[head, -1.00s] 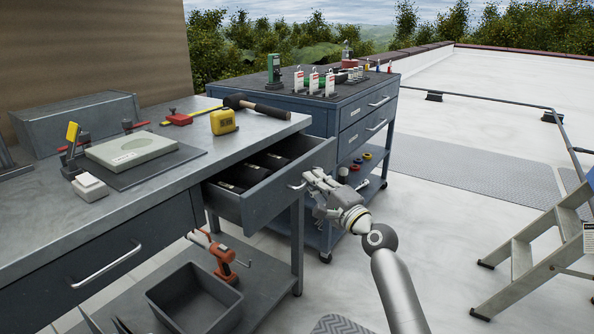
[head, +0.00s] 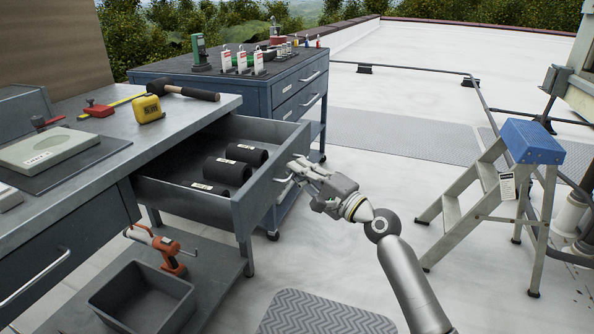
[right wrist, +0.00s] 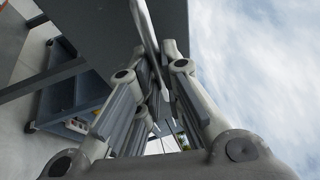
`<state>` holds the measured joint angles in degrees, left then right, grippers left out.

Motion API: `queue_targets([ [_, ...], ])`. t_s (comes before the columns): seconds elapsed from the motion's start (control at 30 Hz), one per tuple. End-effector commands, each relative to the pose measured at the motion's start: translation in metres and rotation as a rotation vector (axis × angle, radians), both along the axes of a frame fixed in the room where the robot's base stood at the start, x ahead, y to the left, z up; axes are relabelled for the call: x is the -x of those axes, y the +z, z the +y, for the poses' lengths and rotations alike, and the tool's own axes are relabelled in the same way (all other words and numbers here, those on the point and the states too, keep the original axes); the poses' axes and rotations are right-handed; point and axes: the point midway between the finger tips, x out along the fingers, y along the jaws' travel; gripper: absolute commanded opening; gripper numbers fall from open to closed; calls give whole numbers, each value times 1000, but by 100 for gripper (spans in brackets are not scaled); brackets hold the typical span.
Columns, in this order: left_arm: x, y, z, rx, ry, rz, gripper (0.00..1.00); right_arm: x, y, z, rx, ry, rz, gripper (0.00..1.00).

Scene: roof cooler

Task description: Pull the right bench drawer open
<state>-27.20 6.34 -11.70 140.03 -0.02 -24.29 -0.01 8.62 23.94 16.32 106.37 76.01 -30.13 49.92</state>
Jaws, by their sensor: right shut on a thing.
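The right bench drawer (head: 262,198) is pulled well out of the grey workbench, and its inside shows in the head view. Three black rolls (head: 228,171) with pale labels lie in it. My right gripper (head: 291,175) is at the drawer's front, shut on its handle (head: 280,192). In the right wrist view, the bar handle (right wrist: 143,22) runs down between the fingers of my right gripper (right wrist: 158,80), beside the dark drawer front (right wrist: 95,28). The fingers partly hide the handle. My left gripper is not in view.
On the workbench (head: 100,172) lie a hammer (head: 190,93) and a yellow tape measure (head: 149,108). A blue tool cart (head: 262,95) stands behind the drawer. A stepladder (head: 480,195) stands at right. Open floor lies in front of the drawer, with a grey mat (head: 320,315).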

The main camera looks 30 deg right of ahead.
Motion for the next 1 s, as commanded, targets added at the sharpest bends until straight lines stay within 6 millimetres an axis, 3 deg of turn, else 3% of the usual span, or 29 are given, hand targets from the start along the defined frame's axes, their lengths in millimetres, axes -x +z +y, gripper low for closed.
queue_targets([
  [0.17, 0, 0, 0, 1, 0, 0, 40, 0, -1, 0, 0, 1, 3, 0],
  [0.2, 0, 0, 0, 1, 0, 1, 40, 0, -1, 1, 0, 1, 3, 11],
  [0.37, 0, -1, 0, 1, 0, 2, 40, 0, -1, 0, 0, 0, 2, 30],
  [0.77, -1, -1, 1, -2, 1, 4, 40, 5, -2, -1, 0, 0, 2, 30],
  [1.0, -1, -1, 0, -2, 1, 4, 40, 39, -9, -10, 1, -1, 4, 30],
])
